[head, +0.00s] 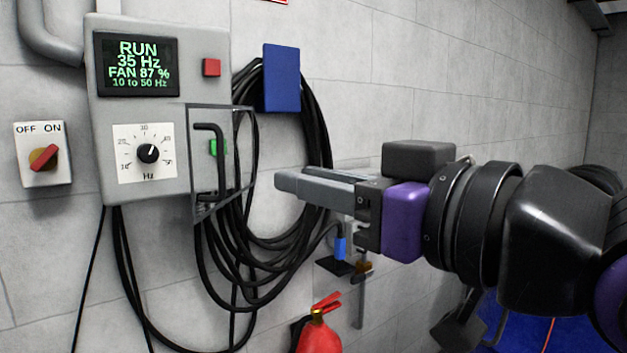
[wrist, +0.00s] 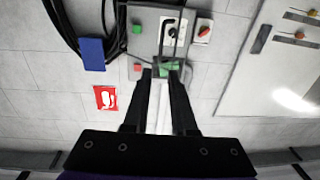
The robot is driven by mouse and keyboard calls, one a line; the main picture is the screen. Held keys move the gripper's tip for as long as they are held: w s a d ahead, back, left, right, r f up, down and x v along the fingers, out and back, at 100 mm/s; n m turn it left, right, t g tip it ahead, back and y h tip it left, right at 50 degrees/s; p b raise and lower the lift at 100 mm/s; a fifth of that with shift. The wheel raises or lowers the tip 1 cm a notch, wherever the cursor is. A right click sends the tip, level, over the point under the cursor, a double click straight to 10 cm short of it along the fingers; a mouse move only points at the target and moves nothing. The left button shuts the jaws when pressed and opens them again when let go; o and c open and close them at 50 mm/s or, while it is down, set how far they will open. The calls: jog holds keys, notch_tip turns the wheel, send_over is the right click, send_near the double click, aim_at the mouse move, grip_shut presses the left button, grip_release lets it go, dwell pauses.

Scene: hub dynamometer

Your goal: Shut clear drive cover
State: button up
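The clear drive cover (head: 237,178) is a see-through panel with a dark edge and a black bar handle (head: 221,160). In the head view it stands swung out from the right part of the grey drive box (head: 100,150), and a green button (head: 218,146) shows through it. My gripper (head: 290,184) is to the right of the cover, apart from it, with its fingers pointing left. In the wrist view its two fingers (wrist: 163,72) have a gap between them, with nothing clearly held. The cover's outline is hard to make out there.
The box carries a lit display (head: 138,65), a red button (head: 211,67) and a dial (head: 148,153). Coiled black cable (head: 315,120) hangs behind the cover on a blue holder (head: 281,78). A fire extinguisher (head: 320,335) is below. An OFF/ON switch (head: 43,155) is at left.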

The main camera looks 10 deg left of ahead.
jog(key=shift+c, duration=1.2)
jog(key=shift+w+d+r+m, duration=0.1)
jog(key=shift+d+r+m, duration=0.05)
jog(key=shift+r+m, duration=0.2)
grip_shut()
jog(key=w+d+m+g+y+b, duration=0.1)
jog(key=w+d+m+g+y, duration=0.1)
jog(key=w+m+g, duration=0.75)
jog(key=w+d+m+g+y, duration=0.15)
jog(key=w+m+g, duration=0.35)
jog(key=m, duration=1)
jog(key=s+a+f, duration=0.1)
jog(key=s+a, duration=0.2)
jog(key=a, duration=1.1)
jog(key=shift+m+g, duration=0.3)
jog(key=shift+g, duration=0.05)
